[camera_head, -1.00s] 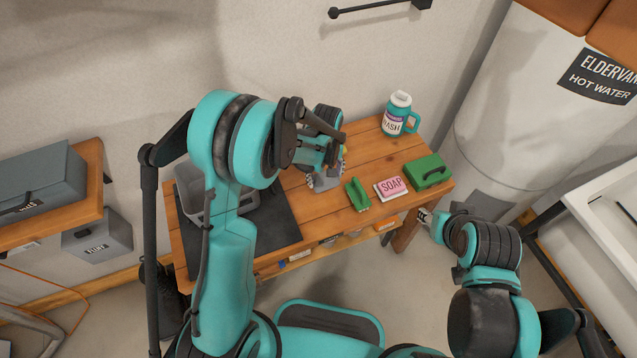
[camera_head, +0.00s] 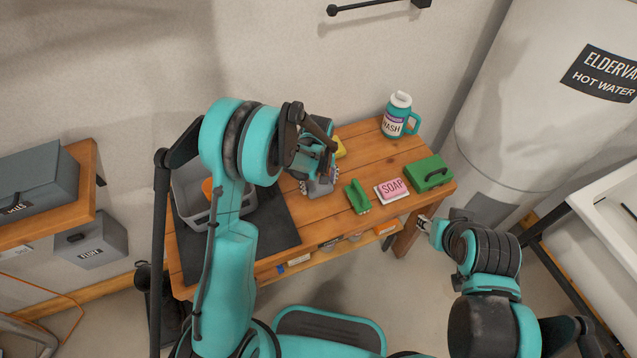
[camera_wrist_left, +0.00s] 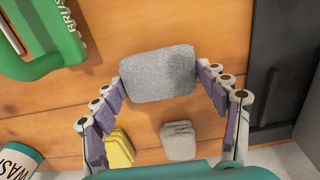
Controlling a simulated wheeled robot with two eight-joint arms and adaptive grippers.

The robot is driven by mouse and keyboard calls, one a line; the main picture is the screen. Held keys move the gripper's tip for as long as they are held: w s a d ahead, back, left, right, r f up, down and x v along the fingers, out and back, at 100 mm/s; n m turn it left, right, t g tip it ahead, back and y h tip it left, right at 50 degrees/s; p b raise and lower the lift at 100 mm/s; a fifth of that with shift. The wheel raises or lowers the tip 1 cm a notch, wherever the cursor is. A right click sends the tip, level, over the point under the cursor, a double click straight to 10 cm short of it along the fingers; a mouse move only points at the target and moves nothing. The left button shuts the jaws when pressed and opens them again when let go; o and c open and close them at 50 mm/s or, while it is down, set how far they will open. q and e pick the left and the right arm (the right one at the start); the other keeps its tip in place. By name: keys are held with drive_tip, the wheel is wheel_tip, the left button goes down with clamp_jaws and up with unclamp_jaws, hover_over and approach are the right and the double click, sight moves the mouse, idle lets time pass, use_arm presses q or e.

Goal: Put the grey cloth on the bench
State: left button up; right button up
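The grey cloth (camera_wrist_left: 160,74) is a folded, rounded pad. In the left wrist view it sits between the two fingers of my left gripper (camera_wrist_left: 161,78), with the fingertips against its left and right edges. In the head view the cloth (camera_head: 321,186) shows below my left gripper (camera_head: 320,180), over the middle of the wooden bench (camera_head: 285,178). I cannot tell whether its underside touches the bench top. My right gripper (camera_head: 425,223) is low beside the bench's right front corner, away from the cloth; its fingers are too small to read.
A green brush (camera_head: 357,196), pink soap (camera_head: 391,190), green case (camera_head: 429,173) and wash jug (camera_head: 399,116) stand right of the cloth. A yellow sponge (camera_wrist_left: 119,148) and smaller grey block (camera_wrist_left: 179,140) lie behind it. A grey bin (camera_head: 192,205) stands on a dark mat (camera_head: 270,228) at left.

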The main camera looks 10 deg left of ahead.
use_arm(q)
drive_tip(key=shift+o, duration=0.5)
drive_tip(key=shift+r, duration=0.2)
drive_tip(key=s+a+r+m+t+p, duration=0.15)
drive_tip(key=s+r, duration=0.25)
drive_tip(key=r, duration=0.8)
drive_tip(key=s+a+r+m+t+p, duration=0.1)
drive_tip(key=s+a+r+t+p, duration=0.2)
drive_tip(key=r, duration=0.9)
drive_tip(key=s+r+m+t, duration=0.1)
drive_tip(key=s+m, duration=0.1)
drive_tip(key=s, duration=0.4)
drive_tip(key=s+a+r+m+t, duration=0.1)
drive_tip(key=s+r+m, duration=0.1)
drive_tip(key=s, duration=0.5)
drive_tip(key=shift+a+r+t, duration=0.2)
drive_tip(key=shift+a+t, duration=0.05)
drive_tip(key=shift+t, duration=0.1)
use_arm(e)
wheel_tip(320, 180, up, 5)
drive_tip(key=shift+f, duration=0.1)
use_arm(q)
drive_tip(key=shift+c, duration=0.3)
use_arm(e)
drive_tip(key=shift+c, duration=0.3)
